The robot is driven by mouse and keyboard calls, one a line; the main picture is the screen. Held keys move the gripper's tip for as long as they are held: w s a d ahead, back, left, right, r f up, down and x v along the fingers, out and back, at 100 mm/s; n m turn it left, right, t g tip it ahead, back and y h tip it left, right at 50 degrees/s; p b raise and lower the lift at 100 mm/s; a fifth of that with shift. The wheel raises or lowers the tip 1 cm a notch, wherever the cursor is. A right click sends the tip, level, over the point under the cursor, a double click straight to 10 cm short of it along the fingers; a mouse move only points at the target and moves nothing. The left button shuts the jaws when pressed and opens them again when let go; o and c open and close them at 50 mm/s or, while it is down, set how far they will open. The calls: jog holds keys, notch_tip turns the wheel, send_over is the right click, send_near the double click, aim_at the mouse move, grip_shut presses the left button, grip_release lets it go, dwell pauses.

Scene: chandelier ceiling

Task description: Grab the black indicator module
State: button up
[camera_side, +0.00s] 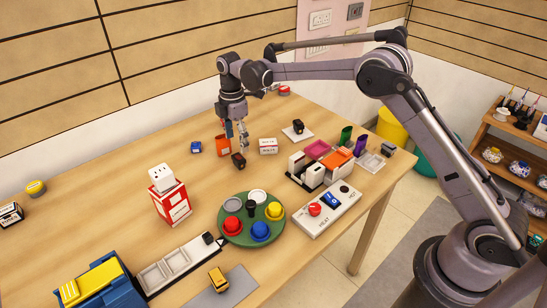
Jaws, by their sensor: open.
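Several small dark modules are on the wooden table, and I cannot tell for sure which is the indicator module. A small black block with a reddish face (238,160) lies just below and in front of my gripper. Another black block (298,126) sits on a white square pad (296,134) to the right. My gripper (236,142) points down over the back of the table, with its fingers apart and nothing visible between them. It looks close to the nearer black block, but the exact gap is unclear.
An orange open box (223,145) and a white box (268,146) flank the gripper. A blue block (196,147) is to the left. In front are a red box (174,205), a green round tray (231,238) with coloured knobs, and a control panel (329,208).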

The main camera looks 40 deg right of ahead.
aim_at(238, 157)
jog(key=shift+s+a+f, duration=0.15)
jog(key=shift+s+f, duration=0.05)
jog(key=shift+f, duration=1.6)
jog(key=shift+s+a+f, duration=0.1)
jog(key=shift+s+f, duration=0.05)
jog(key=shift+f, duration=1.65)
jog(key=c, duration=1.1)
